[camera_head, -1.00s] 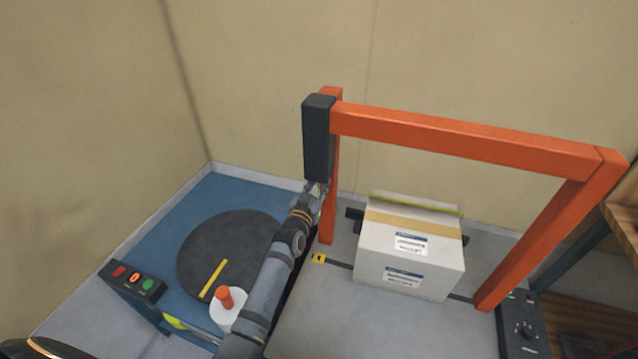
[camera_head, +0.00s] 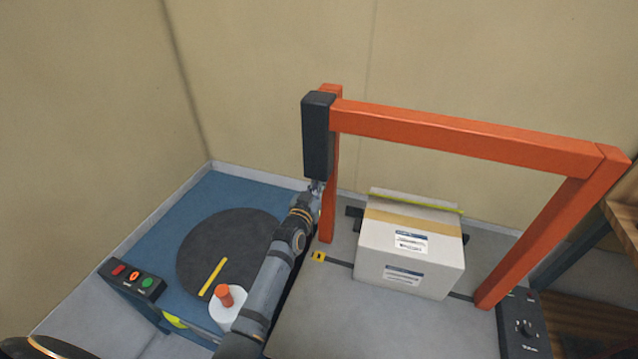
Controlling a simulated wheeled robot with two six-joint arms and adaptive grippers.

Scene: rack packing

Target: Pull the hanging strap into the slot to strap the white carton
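The white carton (camera_head: 400,247) sits on the grey machine table (camera_head: 320,310) under the orange arch (camera_head: 460,135). It has tan tape on top and two labels. A yellow-green strap (camera_head: 440,208) shows along the carton's far top edge. The yellow marker (camera_head: 319,256) at the dark slot line lies left of the carton. My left arm reaches up to the arch's left post, below the dark box (camera_head: 318,137). Its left gripper (camera_head: 318,187) is small and partly hidden there, and I cannot tell its fingers or any hanging strap.
A blue platform (camera_head: 190,220) with a black turntable (camera_head: 225,255) and yellow bar lies at left. A white roll with an orange core (camera_head: 226,303) stands near my arm. Button box (camera_head: 133,280) and dial panel (camera_head: 525,328) flank the table. Wooden shelving stands at right.

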